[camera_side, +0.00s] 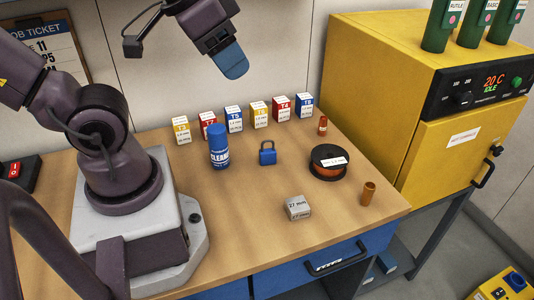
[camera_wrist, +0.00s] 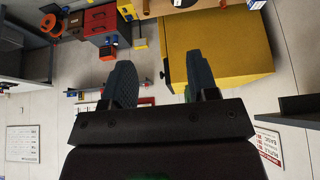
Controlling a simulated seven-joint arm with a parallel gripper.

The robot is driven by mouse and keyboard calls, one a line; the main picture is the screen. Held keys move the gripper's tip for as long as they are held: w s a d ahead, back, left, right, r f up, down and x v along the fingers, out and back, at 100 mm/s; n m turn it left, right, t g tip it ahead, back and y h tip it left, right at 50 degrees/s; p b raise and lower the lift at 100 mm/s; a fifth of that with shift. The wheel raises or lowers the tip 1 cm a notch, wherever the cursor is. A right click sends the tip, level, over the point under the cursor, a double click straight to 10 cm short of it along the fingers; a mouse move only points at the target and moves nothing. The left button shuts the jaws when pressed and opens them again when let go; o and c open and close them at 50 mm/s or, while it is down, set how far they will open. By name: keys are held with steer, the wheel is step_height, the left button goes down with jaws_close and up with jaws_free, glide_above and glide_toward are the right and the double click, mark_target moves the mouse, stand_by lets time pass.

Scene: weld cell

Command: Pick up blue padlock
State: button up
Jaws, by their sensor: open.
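The blue padlock (camera_side: 267,154) stands upright on the wooden bench, near its middle, with its shackle on top. My gripper (camera_side: 234,67) is well above the bench, up and to the left of the padlock, and apart from it. In the wrist view my gripper (camera_wrist: 160,85) shows two dark fingers spread apart with nothing between them. I cannot make out the padlock in the wrist view.
A blue spray can (camera_side: 219,147) stands left of the padlock. Several small labelled boxes (camera_side: 235,119) line the back. A wire spool (camera_side: 328,162), a grey block (camera_side: 298,208) and a copper-coloured cylinder (camera_side: 368,193) lie to the right. A yellow oven (camera_side: 428,105) stands beyond the bench.

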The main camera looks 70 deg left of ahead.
steer(key=o, duration=0.3)
